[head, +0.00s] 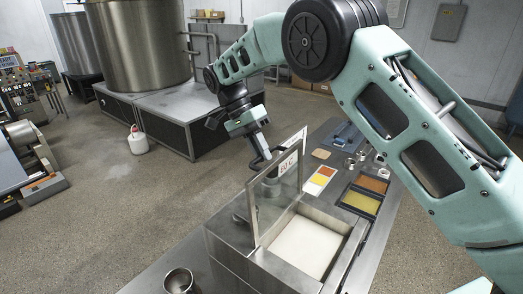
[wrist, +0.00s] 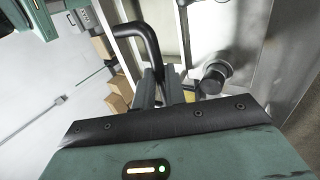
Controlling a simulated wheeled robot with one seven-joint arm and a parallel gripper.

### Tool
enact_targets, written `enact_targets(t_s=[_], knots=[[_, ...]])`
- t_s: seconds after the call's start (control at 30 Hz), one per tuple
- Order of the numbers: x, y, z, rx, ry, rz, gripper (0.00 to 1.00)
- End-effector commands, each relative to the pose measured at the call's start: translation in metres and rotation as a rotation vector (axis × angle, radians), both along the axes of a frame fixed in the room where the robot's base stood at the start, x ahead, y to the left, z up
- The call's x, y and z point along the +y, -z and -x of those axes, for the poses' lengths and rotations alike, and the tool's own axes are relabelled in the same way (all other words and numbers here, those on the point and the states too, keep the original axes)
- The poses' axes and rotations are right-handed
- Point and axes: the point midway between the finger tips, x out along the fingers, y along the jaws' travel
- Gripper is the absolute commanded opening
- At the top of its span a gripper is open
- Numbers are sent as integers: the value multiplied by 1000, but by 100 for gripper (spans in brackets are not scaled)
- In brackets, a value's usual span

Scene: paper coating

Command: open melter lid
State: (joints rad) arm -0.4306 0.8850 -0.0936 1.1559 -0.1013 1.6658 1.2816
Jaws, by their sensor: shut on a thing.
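The melter (head: 225,257) is a steel box on the bench, with its square opening uncovered and pale, smooth material (head: 305,246) inside. Its lid (head: 277,196) stands raised, nearly upright, along the left side of the opening, with a label reading 80 C. My gripper (head: 261,158) is at the lid's upper edge, shut on the black bar handle (wrist: 147,45). In the wrist view, my gripper (wrist: 160,88) has its fingers around the lower part of the bent handle. The exact finger contact is partly hidden by the gripper body.
A metal cup (head: 178,281) stands on the bench to the left front. Color cards (head: 320,180), trays (head: 361,203) and small containers lie to the right behind the melter. Large steel tanks (head: 140,40) stand at the back left. A white jug (head: 138,140) stands on the open floor.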

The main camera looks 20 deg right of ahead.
Motion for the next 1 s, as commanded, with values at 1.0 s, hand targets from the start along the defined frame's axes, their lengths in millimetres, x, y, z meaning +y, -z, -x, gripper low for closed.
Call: enact_targets(t_s=[1.0], knots=[[23,-45,-26,4,-2,-3,34]])
